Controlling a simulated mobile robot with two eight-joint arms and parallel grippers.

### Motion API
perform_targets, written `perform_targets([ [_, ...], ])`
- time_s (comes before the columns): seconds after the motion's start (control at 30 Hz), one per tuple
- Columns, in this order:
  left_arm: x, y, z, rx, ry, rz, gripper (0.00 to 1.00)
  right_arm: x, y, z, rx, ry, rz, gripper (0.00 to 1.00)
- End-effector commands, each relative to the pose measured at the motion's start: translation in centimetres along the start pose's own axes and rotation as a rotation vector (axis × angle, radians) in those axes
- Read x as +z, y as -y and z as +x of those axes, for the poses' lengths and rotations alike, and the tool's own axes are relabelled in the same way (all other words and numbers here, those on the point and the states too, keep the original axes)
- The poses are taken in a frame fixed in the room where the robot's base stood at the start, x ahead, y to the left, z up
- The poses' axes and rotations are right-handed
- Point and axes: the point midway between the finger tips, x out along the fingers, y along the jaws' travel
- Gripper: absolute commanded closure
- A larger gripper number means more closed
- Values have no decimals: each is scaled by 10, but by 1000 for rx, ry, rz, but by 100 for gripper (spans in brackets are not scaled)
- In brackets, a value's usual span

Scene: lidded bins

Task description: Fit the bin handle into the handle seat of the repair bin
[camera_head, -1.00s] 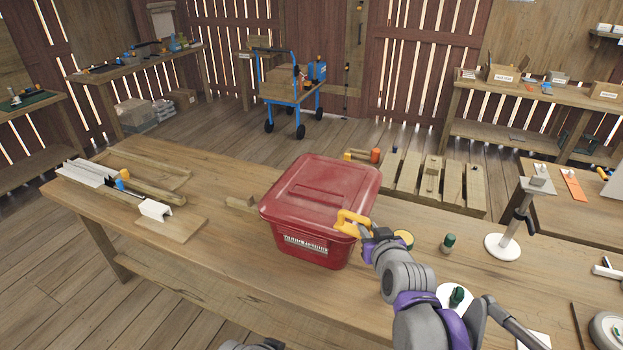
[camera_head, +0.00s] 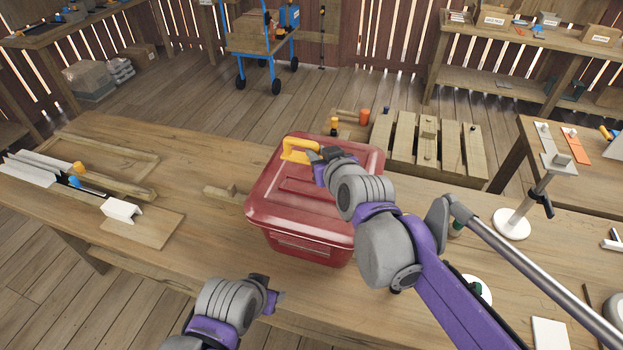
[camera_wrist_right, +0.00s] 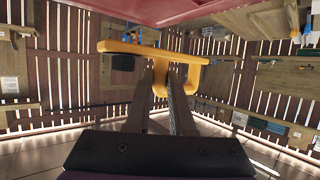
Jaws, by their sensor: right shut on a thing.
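The red lidded repair bin (camera_head: 300,240) stands upright on the workbench in the head view. My right gripper (camera_head: 318,158) is shut on the yellow bin handle (camera_head: 298,148) and holds it over the far part of the lid. The right wrist view shows the handle (camera_wrist_right: 150,49) between my two fingers (camera_wrist_right: 166,80), with part of the red bin (camera_wrist_right: 150,8) at the top edge. I cannot tell whether the handle touches the lid. The handle seat cannot be made out. My left gripper (camera_head: 272,290) is at the bench's front edge; its fingertips are unclear.
The wooden workbench (camera_head: 150,225) has a white bracket (camera_head: 120,210) on a board at the left. A white-based stand (camera_head: 511,223) is at the right. A slatted wooden rack (camera_head: 428,145) lies behind the bin. Bare bench lies left of the bin.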

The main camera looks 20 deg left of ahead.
Motion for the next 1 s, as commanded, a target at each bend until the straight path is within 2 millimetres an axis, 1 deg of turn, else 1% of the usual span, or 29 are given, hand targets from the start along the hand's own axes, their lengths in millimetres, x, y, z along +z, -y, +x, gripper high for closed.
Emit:
perform_targets([
  [0.03, 2, 0, 2, 0, 2, 0, 50, 10, 0, 4, 0, 1, 1, 100],
  [0.1, 3, 0, 3, 0, 3, 0, 50, 23, 0, 9, 1, 1, 1, 100],
  [0.2, 4, 0, 4, 0, 4, 0, 50, 37, 0, 15, 1, 0, 1, 100],
  [0.37, 6, 0, 4, 0, 5, 0, 50, 50, 0, 21, 1, 0, 1, 100],
  [0.5, 8, 0, 6, 0, 7, 0, 50, 70, 0, 29, 2, 0, 1, 100],
  [0.6, 9, 0, 7, 0, 8, 0, 50, 81, 0, 33, 1, 0, 1, 100],
  [1.0, 10, 0, 9, 0, 9, 0, 50, 86, 0, 35, 1, 0, 1, 100],
])
